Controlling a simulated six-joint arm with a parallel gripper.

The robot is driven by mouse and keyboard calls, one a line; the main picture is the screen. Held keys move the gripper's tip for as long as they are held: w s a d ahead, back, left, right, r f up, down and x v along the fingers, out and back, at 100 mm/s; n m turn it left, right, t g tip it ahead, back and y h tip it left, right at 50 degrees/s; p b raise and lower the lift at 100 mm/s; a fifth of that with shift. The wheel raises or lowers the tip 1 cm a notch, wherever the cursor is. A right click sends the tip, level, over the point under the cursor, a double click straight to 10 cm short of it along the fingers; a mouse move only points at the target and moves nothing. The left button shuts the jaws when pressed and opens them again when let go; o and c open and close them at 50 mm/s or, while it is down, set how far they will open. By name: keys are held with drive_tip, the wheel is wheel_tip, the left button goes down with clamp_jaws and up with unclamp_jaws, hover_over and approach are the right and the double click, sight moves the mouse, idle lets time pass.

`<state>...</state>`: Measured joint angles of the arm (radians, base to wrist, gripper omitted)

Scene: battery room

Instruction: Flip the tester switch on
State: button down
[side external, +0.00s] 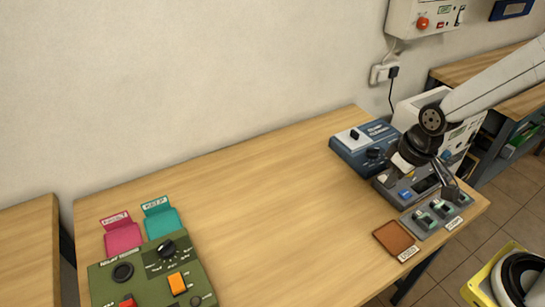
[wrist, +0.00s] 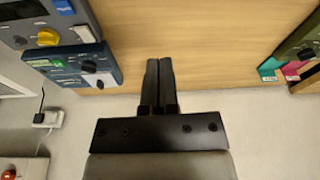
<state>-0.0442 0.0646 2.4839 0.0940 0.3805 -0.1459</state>
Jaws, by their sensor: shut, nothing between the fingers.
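The tester appears to be the grey box (side external: 385,185) on the right part of the table, with a blue button or switch (side external: 405,194) and a dark display. It also shows at the upper left of the wrist view (wrist: 30,30), with a yellow knob (wrist: 47,38) and a blue part (wrist: 63,5). My gripper (side external: 455,188) is above the right side of this box in the side view, partly covering it. In the wrist view my gripper (wrist: 159,62) has its two dark fingers together, with nothing held. I cannot tell which way the switch is set.
A blue box (side external: 350,150) with a black knob stands behind the grey box. A green panel (side external: 185,265) with pink and teal holders is far left. The table's middle is clear.

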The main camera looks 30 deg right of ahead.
drive_tip(key=w+a+f+n+g+y, duration=0.15)
drive_tip(key=w+a+n, duration=0.3)
drive_tip(key=a, duration=0.45)
drive_tip(key=w+a+f+n+y, duration=0.1)
drive_tip(key=w+a+n+y, duration=0.3)
drive_tip(key=a, duration=0.4)
drive_tip(key=w+a+f+n+g+y, duration=0.1)
drive_tip(key=a+n, duration=0.3)
drive_tip(key=a, duration=0.6)
drive_tip(key=w+a+f+n+g+y, duration=0.1)
drive_tip(key=a+n+y, duration=0.1)
drive_tip(key=a, duration=0.9)
drive_tip(key=shift+n, duration=0.85)
drive_tip(key=shift+w, duration=0.1)
hover_over(173, 291)
drive_tip(key=d, duration=0.3)
drive_tip(key=f, duration=0.7)
drive_tip(key=shift+w+a+f, duration=0.2)
drive_tip(key=shift+w+a, duration=0.05)
drive_tip(key=shift+w, duration=0.1)
wheel_tip(173, 291, down, 2)
drive_tip(key=shift+s+d, duration=0.1)
drive_tip(key=shift+f, duration=0.75)
